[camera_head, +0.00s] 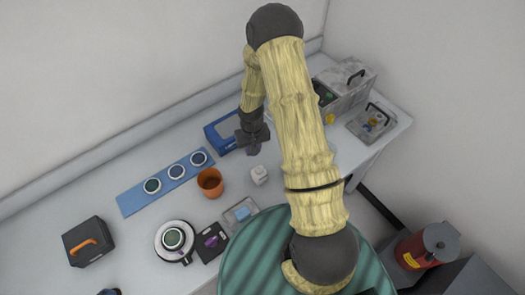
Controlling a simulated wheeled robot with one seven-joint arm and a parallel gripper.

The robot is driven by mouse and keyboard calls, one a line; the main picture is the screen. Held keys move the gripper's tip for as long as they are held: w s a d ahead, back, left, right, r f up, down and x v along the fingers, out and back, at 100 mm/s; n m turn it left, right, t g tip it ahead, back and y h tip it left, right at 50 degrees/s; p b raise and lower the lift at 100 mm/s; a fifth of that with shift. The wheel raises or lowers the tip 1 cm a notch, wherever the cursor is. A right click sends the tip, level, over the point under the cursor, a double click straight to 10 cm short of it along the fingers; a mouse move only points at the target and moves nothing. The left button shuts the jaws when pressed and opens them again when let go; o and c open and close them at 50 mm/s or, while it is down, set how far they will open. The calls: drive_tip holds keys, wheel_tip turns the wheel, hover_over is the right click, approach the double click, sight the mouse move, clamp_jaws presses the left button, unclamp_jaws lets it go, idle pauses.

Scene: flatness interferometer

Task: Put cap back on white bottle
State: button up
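A small white object (259,176), which looks like the white bottle seen from above, stands on the bench right of an orange-brown cup. My gripper (253,150) is dark and points down over the bench, just behind and slightly left of the white object and apart from it. Its fingers are too small and dark to tell whether they are open or shut or hold anything. I cannot make out the cap; it may be hidden by my arm or in the gripper.
The orange-brown cup (210,180) stands near the white object. A blue box (221,133) lies behind my gripper. A blue strip (132,202) carries several round pieces. A small clear tray (233,221) lies in front.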

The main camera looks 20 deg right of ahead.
sight(259, 168)
drive_tip(key=s+r+n, duration=0.2)
drive_tip(key=s+r, duration=0.1)
drive_tip(key=s+r+n, duration=0.3)
drive_tip(key=s+r, duration=0.1)
drive_tip(key=shift+r, duration=0.2)
drive_tip(key=shift+n, duration=0.3)
drive_tip(key=shift+f, duration=0.2)
drive_tip(key=shift+w+f+b, duration=0.1)
drive_tip(key=shift+f+b, duration=3.3)
drive_tip(key=shift+f, duration=0.35)
drive_tip(key=shift+f+b, duration=0.35)
drive_tip(key=shift+f, duration=0.05)
drive_tip(key=o, duration=1.5)
